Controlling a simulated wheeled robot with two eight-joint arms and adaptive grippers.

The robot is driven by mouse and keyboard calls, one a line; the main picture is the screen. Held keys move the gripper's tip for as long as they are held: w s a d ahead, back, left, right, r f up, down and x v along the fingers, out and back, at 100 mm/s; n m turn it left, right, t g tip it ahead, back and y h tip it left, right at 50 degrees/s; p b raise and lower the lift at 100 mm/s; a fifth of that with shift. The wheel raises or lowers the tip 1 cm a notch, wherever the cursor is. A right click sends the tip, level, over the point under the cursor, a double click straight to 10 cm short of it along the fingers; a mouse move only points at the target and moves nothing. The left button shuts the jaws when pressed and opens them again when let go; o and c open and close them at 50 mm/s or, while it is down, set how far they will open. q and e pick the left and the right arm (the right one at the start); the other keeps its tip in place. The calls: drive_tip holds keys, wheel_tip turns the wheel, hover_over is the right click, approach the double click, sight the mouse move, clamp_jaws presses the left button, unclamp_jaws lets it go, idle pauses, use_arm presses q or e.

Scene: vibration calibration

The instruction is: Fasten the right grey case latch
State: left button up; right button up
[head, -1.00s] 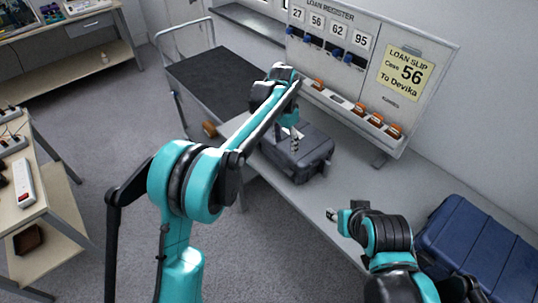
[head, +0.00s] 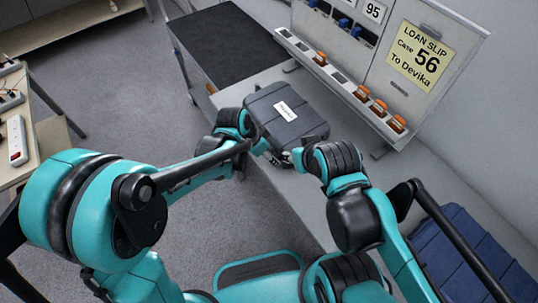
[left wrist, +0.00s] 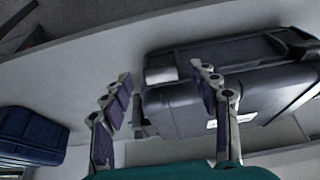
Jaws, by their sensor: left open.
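The grey case (head: 292,118) lies on the grey bench with its lid down and a white label (head: 286,110) on top. My left gripper (head: 268,148) is at the case's near left side. In the left wrist view my left gripper (left wrist: 163,92) is open, with nothing between its fingers. There the grey case (left wrist: 180,112) lies behind and right of the fingers, and one finger overlaps it. A pale patch (left wrist: 161,75) on its side may be a latch; I cannot tell. My right gripper (head: 290,158) is at the case's near edge, its fingers small and partly hidden. The right latch cannot be made out.
A blue case (head: 470,250) sits at the lower right; it also shows in the left wrist view (left wrist: 32,135). The register board (head: 390,55) with a loan slip and a shelf of orange items stands behind the bench. A dark-topped cart (head: 225,45) adjoins at the left.

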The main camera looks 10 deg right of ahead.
sight(275, 153)
use_arm(q)
drive_tip(key=shift+x, duration=1.2)
drive_tip(key=shift+c, duration=0.3)
drive_tip(key=c, duration=1.1)
drive_tip(key=shift+w+d+r+g+y+p, duration=0.1)
drive_tip(key=shift+d+r+g+y+p, duration=0.3)
drive_tip(key=shift+y, duration=0.6)
drive_tip(key=shift+w+d+g+y, duration=0.2)
drive_tip(key=shift+d+g+y, duration=0.25)
drive_tip(key=shift+y, duration=0.65)
drive_tip(key=shift+d+y, duration=0.1)
drive_tip(key=shift+y, duration=0.5)
